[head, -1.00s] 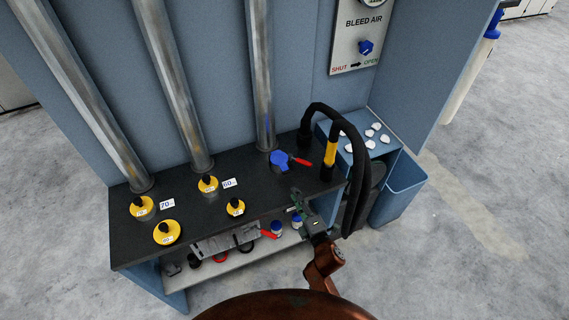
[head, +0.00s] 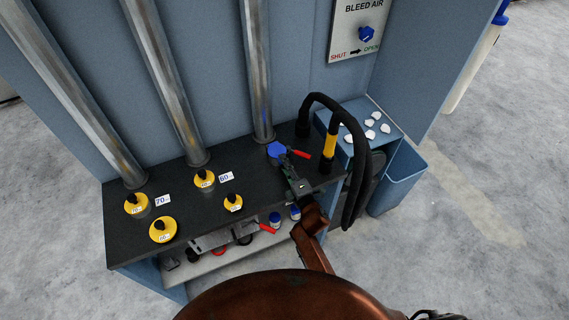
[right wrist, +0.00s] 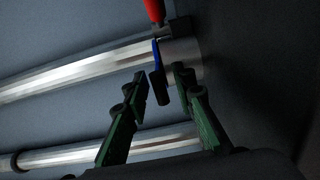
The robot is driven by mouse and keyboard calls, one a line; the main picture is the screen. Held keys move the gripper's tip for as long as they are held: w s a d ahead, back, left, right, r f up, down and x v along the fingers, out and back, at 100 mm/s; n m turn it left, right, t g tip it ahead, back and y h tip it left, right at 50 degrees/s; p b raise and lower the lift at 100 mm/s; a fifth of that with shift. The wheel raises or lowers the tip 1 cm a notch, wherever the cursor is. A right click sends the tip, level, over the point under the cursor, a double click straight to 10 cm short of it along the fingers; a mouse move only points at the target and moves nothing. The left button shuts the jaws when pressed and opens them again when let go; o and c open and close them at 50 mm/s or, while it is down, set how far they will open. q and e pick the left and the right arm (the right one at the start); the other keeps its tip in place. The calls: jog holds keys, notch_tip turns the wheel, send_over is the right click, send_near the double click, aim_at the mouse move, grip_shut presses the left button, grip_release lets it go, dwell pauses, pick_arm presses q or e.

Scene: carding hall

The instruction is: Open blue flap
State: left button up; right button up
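The blue flap (head: 277,150) sits at the foot of the rightmost pipe, at the back of the dark bench top, with a red handle (head: 301,154) beside it. In the right wrist view the flap shows edge-on as a thin blue strip (right wrist: 156,55) with a dark tab at its near end. My right gripper (head: 289,170) is just in front of the flap in the head view. In the right wrist view its green fingers (right wrist: 163,86) are open, with the dark tab between their tips; contact is not clear. My left gripper is not in view.
Several yellow-based knobs (head: 163,229) stand on the bench's left part. A looped black hose (head: 352,110) rises right of the flap. A blue bin (head: 401,181) and a tray of white pieces are further right. A shelf with small jars lies below.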

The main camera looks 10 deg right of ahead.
jog(key=shift+w, duration=0.1)
jog(key=c, duration=0.5)
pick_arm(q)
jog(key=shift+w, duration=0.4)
pick_arm(e)
grip_shut()
